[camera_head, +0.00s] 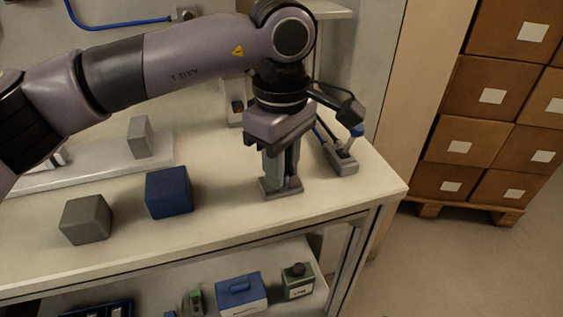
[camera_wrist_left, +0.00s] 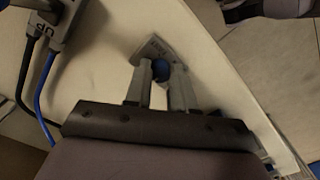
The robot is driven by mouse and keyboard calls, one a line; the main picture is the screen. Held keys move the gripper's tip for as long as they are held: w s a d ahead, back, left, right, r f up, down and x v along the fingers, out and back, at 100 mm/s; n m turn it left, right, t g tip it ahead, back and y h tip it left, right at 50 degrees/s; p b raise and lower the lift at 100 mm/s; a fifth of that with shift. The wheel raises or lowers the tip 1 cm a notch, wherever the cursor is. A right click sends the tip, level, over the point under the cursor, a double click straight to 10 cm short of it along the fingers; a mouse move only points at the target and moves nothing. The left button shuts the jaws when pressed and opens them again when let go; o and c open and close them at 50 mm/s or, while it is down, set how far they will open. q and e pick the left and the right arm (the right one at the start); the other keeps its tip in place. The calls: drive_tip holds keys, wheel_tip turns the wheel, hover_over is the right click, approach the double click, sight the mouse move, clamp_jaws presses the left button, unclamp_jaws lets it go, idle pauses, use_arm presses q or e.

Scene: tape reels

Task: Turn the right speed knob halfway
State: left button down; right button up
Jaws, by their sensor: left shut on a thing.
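The speed knob (camera_wrist_left: 160,70) is a small blue round knob on a grey base plate (camera_wrist_left: 155,45), in the left wrist view. In the head view the grey base (camera_head: 283,193) sits near the front right edge of the workbench, and the knob is mostly hidden by my fingers. My left gripper (camera_head: 281,180) points straight down over this base. Its two grey fingers (camera_wrist_left: 160,76) stand on either side of the knob and are shut on it. The knob's turn angle cannot be read. My right gripper is not in view.
A grey lever box (camera_head: 343,162) with a blue-tipped lever stands just behind and right, with cables. A blue cube (camera_head: 168,192) and a grey cube (camera_head: 86,220) sit left on the bench (camera_head: 225,232). Stacked cartons (camera_head: 487,150) stand beyond the bench at right.

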use_arm(q)
drive_tip(key=c, duration=0.9)
unclamp_jaws()
drive_tip(key=shift+c, duration=0.2)
wheel_tip(320, 180, up, 7)
drive_tip(key=shift+f, duration=0.2)
drive_tip(key=shift+r, duration=0.35)
